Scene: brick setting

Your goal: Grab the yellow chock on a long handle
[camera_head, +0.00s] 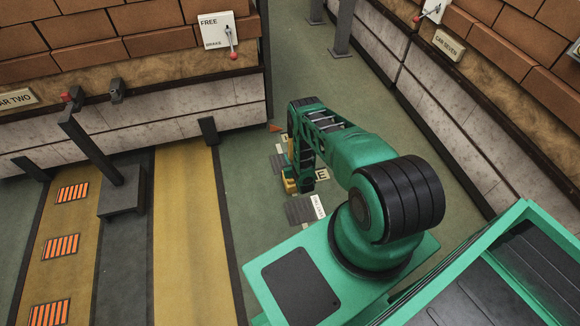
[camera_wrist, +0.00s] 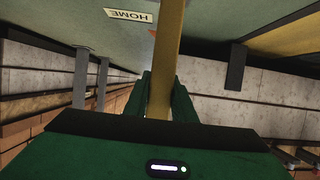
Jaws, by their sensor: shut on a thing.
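In the wrist view, a long yellow bar, the handle of the yellow chock (camera_wrist: 165,50), runs from between my green fingers up past the top edge. My gripper (camera_wrist: 160,95) is shut on this handle, with one finger on each side. In the head view, my gripper (camera_head: 298,184) is low over the green floor at the end of my arm. A small yellow part of the chock (camera_head: 289,182) shows beside it. My arm hides much of the chock there, and I cannot tell whether it touches the floor.
A brick car with a FREE/BRAKE lever plate (camera_head: 217,31) stands at the back left, and CAR SEVEN (camera_head: 447,45) at the right. A dark post (camera_head: 92,150) stands on the left. Grey floor pads (camera_head: 302,210) lie near my gripper. Open green floor lies between the cars.

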